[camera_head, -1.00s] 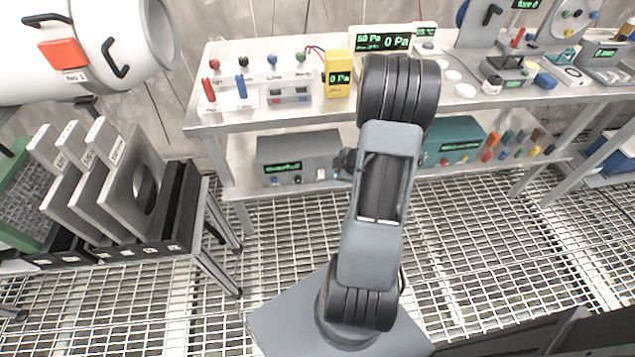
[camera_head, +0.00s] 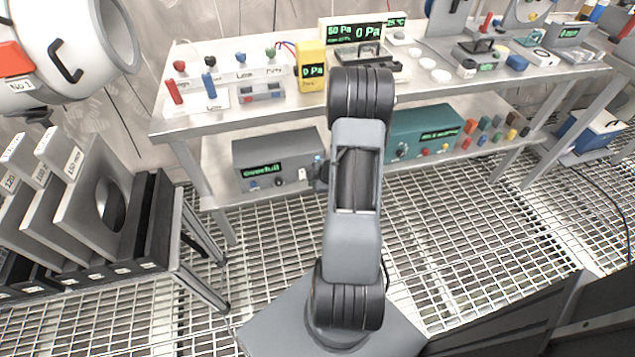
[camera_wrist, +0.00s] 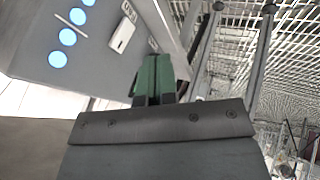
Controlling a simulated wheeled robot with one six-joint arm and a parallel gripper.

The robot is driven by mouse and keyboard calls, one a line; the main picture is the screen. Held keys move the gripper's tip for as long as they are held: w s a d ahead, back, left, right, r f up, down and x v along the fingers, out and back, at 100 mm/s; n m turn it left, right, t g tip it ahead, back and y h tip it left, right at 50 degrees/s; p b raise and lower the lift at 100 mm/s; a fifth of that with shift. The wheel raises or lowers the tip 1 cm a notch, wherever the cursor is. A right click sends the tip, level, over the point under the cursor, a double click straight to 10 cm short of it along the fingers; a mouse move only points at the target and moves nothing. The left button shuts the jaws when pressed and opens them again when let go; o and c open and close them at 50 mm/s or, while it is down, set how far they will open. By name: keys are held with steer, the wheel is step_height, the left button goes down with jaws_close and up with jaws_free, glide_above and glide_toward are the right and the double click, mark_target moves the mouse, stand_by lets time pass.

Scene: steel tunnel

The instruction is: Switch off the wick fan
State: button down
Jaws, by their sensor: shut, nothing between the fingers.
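In the wrist view my gripper (camera_wrist: 155,82) shows as two green fingers pressed together, with nothing between them. Beyond and left of it is a grey panel (camera_wrist: 85,60) with several glowing blue discs (camera_wrist: 67,37) and a small white switch-like part (camera_wrist: 122,35). The fingertips are near the panel's lower edge; I cannot tell whether they touch. In the head view my arm hides most of the gripper. A grey box (camera_head: 245,155) with a green display and a white switch part (camera_head: 302,174) is on the lower shelf, left of my arm. No label reading wick fan is legible.
The steel bench (camera_head: 190,127) holds a yellow meter (camera_head: 312,70) and several instruments. A teal box (camera_head: 425,125) is on its lower shelf (camera_head: 215,200). A rack of grey plates (camera_head: 90,200) is at left. Grated floor (camera_head: 460,230) is open in front.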

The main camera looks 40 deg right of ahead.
mark_target(302, 174)
steer(key=shift+w+d+f+b, duration=0.15)
steer(key=shift+w+f+b, duration=0.2)
steer(key=shift+w+f, duration=0.6)
steer(key=shift+w+d+f+b, duration=0.25)
steer(key=shift+w+f, duration=0.4)
steer(key=shift+w, duration=0.55)
steer(key=shift+w+d+f+b, duration=0.1)
steer(key=shift+w+f+b, duration=0.3)
steer(key=shift+w+f, duration=0.55)
steer(key=shift+w+r, duration=0.1)
steer(key=shift+r, duration=0.05)
